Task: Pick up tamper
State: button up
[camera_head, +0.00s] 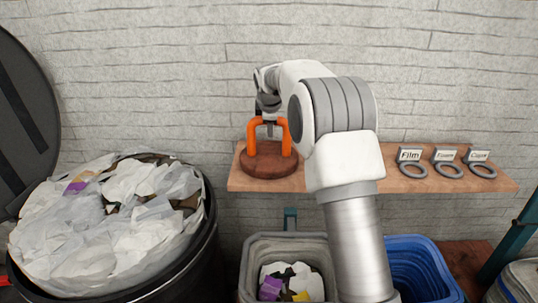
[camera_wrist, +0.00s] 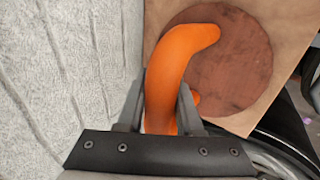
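The tamper is an orange arched handle on a round dark-red wooden base. It stands upright on the wooden shelf in the head view (camera_head: 268,162). In the wrist view its orange handle (camera_wrist: 172,65) runs between the two fingers of my gripper (camera_wrist: 162,97), with the round base (camera_wrist: 235,65) beyond. The fingers lie close along both sides of the handle; whether they press on it I cannot tell. In the head view my gripper (camera_head: 268,122) is at the top of the handle, partly hidden by my arm. The base appears to rest on the shelf.
The shelf (camera_head: 360,183) is fixed against a white brick wall. Several grey rings with label cards (camera_head: 412,165) are at its right. Below are a grey bin (camera_head: 248,265) with waste and a blue bin (camera_head: 425,268). A full black drum (camera_head: 207,235) stands left.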

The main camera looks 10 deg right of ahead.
grip_shut()
dwell(0.9)
jog(key=shift+r, duration=0.2)
